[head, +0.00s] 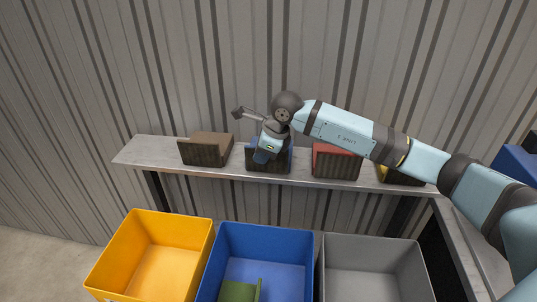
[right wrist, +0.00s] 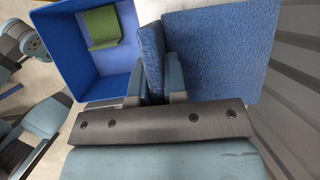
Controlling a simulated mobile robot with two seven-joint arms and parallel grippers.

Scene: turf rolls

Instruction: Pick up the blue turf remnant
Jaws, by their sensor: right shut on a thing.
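The blue turf remnant (head: 283,163) is on the grey shelf, second from the left in the row, with a dark front face and blue upper side. In the right wrist view the blue remnant (right wrist: 218,52) shows a broad textured blue face and a narrower raised flap. My right gripper (head: 264,154) reaches down to it from above. In the right wrist view its fingers (right wrist: 156,90) are on both sides of the flap, shut on it. Part of the remnant is hidden behind the gripper. My left gripper is not in view.
On the grey shelf (head: 140,155) stand a brown remnant (head: 205,149), a red one (head: 336,163) and a yellow one (head: 400,177), partly behind my arm. Below are a yellow bin (head: 112,262), a blue bin (head: 270,232) holding a green remnant (head: 238,291), and a grey bin (head: 375,246). A corrugated wall is close behind.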

